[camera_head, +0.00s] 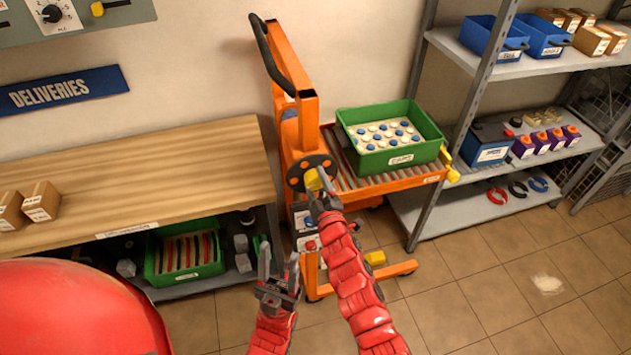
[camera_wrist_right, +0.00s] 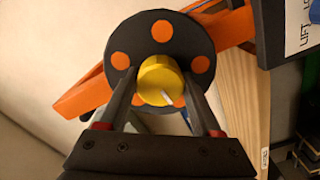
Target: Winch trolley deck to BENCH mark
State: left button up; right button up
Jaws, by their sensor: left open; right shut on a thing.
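The orange winch trolley (camera_head: 307,110) stands between the bench and the shelf rack. Its deck (camera_head: 379,185) of rollers carries a green crate (camera_head: 425,155) with white and blue round items. On the mast side is the winch wheel, a black disc with orange spots (camera_head: 297,174), with a yellow knob (camera_head: 313,180). My right gripper (camera_head: 322,196) is shut on the yellow knob; the wrist view also shows the knob (camera_wrist_right: 160,78) between its fingers. My left gripper (camera_head: 278,272) is open and empty, low in front of the bench. A BENCH mark cannot be made out.
The wooden bench (camera_head: 130,180) is at the left, with small cartons (camera_head: 40,202) on top and a green crate (camera_head: 150,268) beneath. The grey shelf rack (camera_head: 470,205) is close at right. Tiled floor (camera_head: 480,300) is clear in front.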

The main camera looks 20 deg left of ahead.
jog(key=m, duration=0.4)
jog(key=shift+m, duration=0.3)
jog(key=m+b, duration=0.1)
jog(key=m, duration=0.1)
jog(key=shift+f+m, duration=0.2)
jog(key=shift+m, duration=0.2)
jog(key=m+b, duration=0.6)
jog(key=shift+f, duration=0.1)
jog(key=shift+m+b, duration=1.15)
jog(key=shift+m, duration=0.15)
jog(key=shift+r, duration=0.2)
jog(key=o, duration=1.4)
